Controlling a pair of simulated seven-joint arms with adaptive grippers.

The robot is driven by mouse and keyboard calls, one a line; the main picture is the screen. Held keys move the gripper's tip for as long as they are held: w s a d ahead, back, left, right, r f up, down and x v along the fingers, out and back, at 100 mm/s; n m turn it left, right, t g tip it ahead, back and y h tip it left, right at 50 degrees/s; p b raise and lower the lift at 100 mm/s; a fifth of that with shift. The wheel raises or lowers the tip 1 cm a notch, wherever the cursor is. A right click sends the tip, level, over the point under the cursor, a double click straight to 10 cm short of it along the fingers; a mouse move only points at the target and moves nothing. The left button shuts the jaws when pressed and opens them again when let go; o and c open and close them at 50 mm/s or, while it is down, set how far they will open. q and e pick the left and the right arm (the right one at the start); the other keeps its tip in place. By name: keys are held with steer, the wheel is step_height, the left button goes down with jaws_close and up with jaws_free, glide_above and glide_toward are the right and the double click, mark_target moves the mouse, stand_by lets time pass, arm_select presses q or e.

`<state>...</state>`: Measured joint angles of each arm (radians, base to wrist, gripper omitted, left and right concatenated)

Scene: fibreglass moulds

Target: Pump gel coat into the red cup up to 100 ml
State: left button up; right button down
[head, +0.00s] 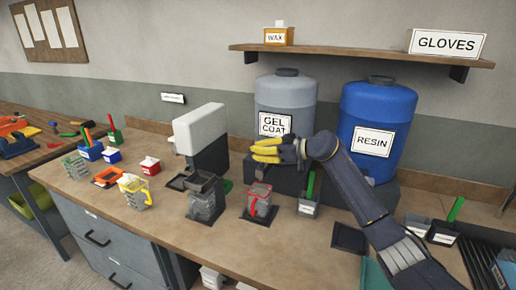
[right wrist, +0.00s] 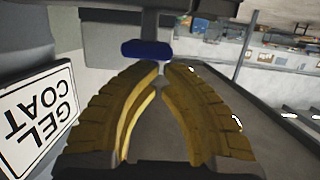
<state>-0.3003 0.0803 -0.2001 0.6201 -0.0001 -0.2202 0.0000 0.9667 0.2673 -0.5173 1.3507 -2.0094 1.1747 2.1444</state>
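The grey gel coat drum (head: 286,92) stands on a dark block at the back of the bench, its label facing front. The label also shows in the right wrist view (right wrist: 38,115). The clear red-marked cup (head: 259,201) stands upright on a dark pad below and in front of the drum; its fill level is too small to read. My right gripper (head: 254,150), with yellow fingers, is in front of the drum's lower part, above the cup. Its fingertips (right wrist: 163,68) are together, with nothing visible between them. A blue bar (right wrist: 147,49) appears just beyond the tips; contact is unclear. The drum's outlet is hidden. My left gripper is out of view.
The blue resin drum (head: 378,115) stands to the right, behind my right arm. A grey container (head: 205,203) and a yellow-marked cup (head: 135,193) stand left of the red cup. A cup with a green-handled tool (head: 309,205) stands close right. A shelf (head: 360,55) hangs above.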

steer(key=shift+f, duration=0.1)
steer(key=shift+f, duration=1.75)
steer(key=shift+r, duration=0.1)
step_height(320, 180, up, 4)
steer(key=shift+d+r, duration=0.1)
steer(key=v, duration=0.9)
steer(key=shift+s+d, duration=0.2)
steer(key=shift+d, duration=0.15)
stand_by(0.6)
